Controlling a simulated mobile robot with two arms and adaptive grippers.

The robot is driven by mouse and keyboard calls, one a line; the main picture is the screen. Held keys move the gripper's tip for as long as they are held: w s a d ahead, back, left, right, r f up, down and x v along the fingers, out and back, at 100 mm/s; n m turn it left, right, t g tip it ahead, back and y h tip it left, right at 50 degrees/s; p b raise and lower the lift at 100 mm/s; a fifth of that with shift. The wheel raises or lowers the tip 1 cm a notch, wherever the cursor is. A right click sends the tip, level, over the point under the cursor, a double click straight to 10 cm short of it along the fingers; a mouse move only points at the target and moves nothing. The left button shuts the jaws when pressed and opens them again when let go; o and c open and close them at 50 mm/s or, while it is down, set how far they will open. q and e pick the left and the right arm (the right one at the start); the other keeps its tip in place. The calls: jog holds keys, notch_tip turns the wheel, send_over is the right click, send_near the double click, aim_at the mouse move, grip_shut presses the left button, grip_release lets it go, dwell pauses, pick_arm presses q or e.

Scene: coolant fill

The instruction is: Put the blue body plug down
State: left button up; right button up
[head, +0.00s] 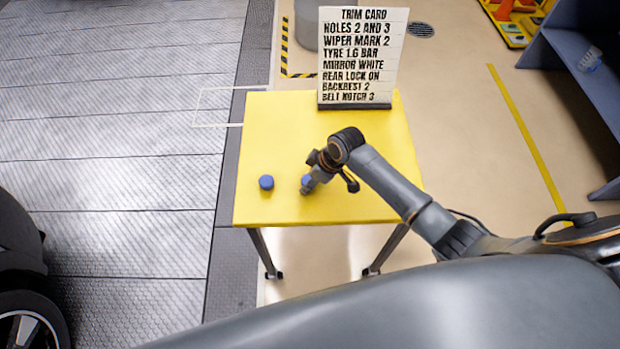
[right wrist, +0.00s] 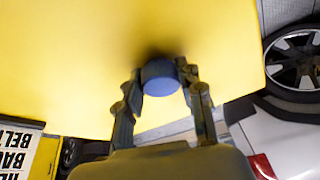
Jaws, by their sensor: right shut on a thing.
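My right gripper (head: 312,187) is low over the yellow table (head: 270,140), near its front edge. It is shut on a blue body plug (right wrist: 160,78), which sits between the two fingertips in the right wrist view. In the head view that plug (head: 306,180) is partly hidden by the gripper. It is at or just above the tabletop; I cannot tell whether it touches. A second blue body plug (head: 266,182) stands on the table to the left, apart from the gripper. My left gripper is not in view.
A trim card (head: 360,55) stands upright at the back of the table. The table's left and right middle are clear. A dark car wheel (head: 30,325) is at the lower left. A blue-grey shelf (head: 580,60) is at the upper right.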

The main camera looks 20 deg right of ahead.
jog(key=o, duration=0.9)
jog(key=shift+r, duration=0.3)
jog(key=v, duration=1.2)
